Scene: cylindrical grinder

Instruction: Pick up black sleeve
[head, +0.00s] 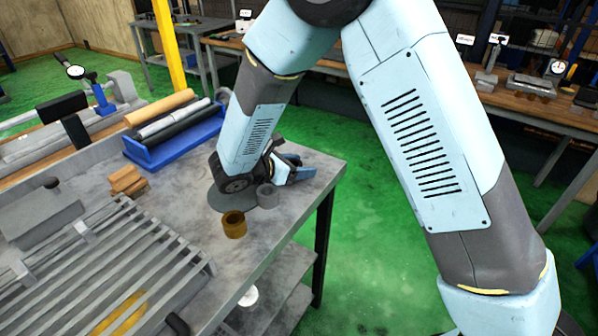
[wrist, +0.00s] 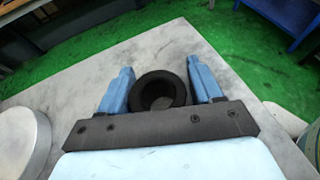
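The black sleeve (wrist: 146,93), a dark open ring, shows in the wrist view between the two blue fingers of my gripper (wrist: 160,70). The near part of the ring is covered by my gripper's dark plate. In the head view my gripper (head: 290,166) is low over the grey table's far right corner, and my arm largely hides the sleeve there. A grey sleeve (head: 267,196) and a bronze sleeve (head: 233,225) stand nearer on the table.
A dark round disc (head: 220,203) lies beside my wrist. A blue tray (head: 175,145) with cylindrical bars, wooden blocks (head: 127,181) and a slatted grey rack (head: 120,270) occupy the left of the table. The table's right edge is close to my gripper, with green floor beyond.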

